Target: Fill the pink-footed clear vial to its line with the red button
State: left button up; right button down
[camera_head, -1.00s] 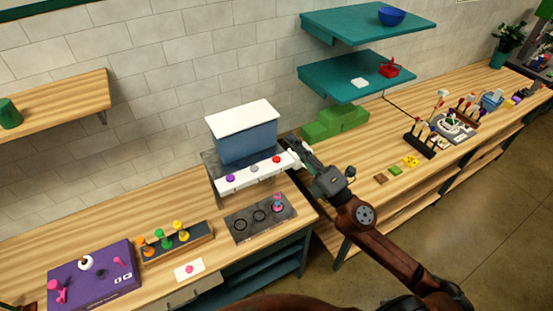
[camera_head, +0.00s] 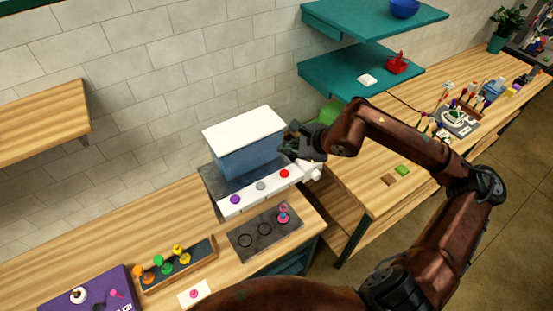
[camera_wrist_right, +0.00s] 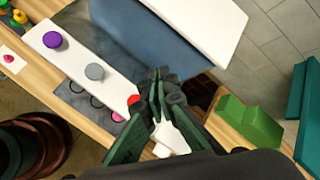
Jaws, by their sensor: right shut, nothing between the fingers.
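The dispenser has a blue tank (camera_head: 245,152) with a white lid. Its white front bar (camera_head: 258,191) carries a purple button, a grey button and the red button (camera_head: 284,174) at the right end. The pink-footed vial (camera_head: 283,213) stands upright at the right ring of the dark plate, below the red button; its fill level is too small to read. My right gripper (camera_head: 294,146) is shut and empty, behind and above the red button. In the right wrist view its fingertips partly cover the red button (camera_wrist_right: 133,100); whether they touch it I cannot tell. My left gripper is not in view.
The dark plate (camera_head: 250,244) has two empty rings left of the vial. A rack (camera_head: 180,268) with orange, green and yellow-topped vials stands left. A green block (camera_wrist_right: 245,122) lies right of the dispenser. Teal shelves (camera_head: 355,75) hang above on the wall.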

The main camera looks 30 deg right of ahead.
aim_at(286, 174)
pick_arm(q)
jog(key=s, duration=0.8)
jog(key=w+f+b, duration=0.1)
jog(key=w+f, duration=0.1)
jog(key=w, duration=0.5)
pick_arm(e)
jog(key=f, duration=0.1)
jog(key=s+f, duration=0.1)
jog(key=f, duration=0.1)
jog(key=shift+s+d+f, duration=0.1)
jog(key=shift+s+f, duration=0.1)
jog(key=shift+f, duration=0.05)
jog(key=f+b, duration=0.2)
jog(key=f, duration=0.1)
jog(key=f+b, duration=0.1)
jog(key=shift+w+f+b, duration=0.25)
jog(key=shift+w+b, duration=0.05)
jog(key=shift+s+f, duration=0.15)
jog(key=shift+b, duration=0.3)
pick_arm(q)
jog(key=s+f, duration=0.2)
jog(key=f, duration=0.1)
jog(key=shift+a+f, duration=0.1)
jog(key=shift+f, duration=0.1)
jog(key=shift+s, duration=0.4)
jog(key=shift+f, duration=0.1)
